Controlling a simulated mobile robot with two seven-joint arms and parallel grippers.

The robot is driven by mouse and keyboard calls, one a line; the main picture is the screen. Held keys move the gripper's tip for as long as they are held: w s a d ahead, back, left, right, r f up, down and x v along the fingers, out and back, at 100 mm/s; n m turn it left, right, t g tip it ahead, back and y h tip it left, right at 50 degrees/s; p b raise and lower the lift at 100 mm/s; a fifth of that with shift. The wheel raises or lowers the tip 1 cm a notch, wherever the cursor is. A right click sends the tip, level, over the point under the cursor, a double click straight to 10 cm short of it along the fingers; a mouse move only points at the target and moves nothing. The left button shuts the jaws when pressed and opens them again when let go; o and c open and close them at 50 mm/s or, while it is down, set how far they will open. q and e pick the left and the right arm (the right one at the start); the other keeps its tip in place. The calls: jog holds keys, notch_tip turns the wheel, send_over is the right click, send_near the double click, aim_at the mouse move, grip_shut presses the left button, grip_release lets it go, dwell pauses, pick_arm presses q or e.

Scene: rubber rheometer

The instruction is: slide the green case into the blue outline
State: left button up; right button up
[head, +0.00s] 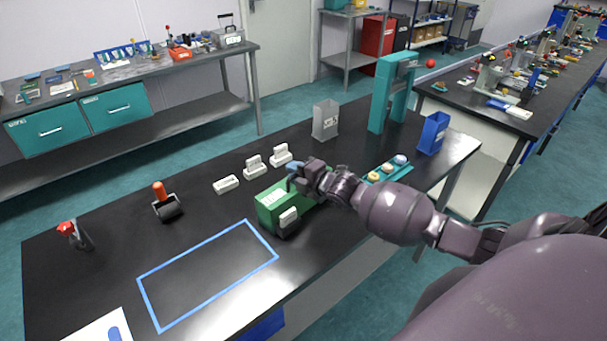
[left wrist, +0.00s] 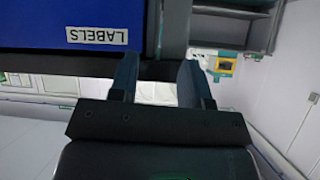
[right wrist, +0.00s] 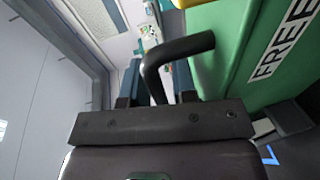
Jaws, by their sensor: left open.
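The green case (head: 270,210) stands on the black table, up and right of the blue outline (head: 207,272), apart from it. The outline is an empty taped rectangle. My right gripper (head: 300,180) is at the case's far right top edge. In the right wrist view the green case (right wrist: 235,50) fills the right side. There my right gripper (right wrist: 157,85) has its fingers apart, with a black bent handle (right wrist: 175,52) between them. My left gripper (left wrist: 160,80) is open and empty in the left wrist view, near a blue bin (left wrist: 70,30) marked LABELS.
White blocks (head: 254,167) stand behind the case. A red-handled roller (head: 165,200) and a red-topped tool (head: 75,235) stand at the left. A grey bin (head: 326,120), teal frame (head: 390,95) and blue bin (head: 433,132) are at the far right. Table between case and outline is clear.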

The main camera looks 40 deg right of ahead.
jog(key=shift+w, duration=0.25)
jog(key=shift+c, duration=0.4)
grip_shut()
jog(key=shift+a, duration=0.1)
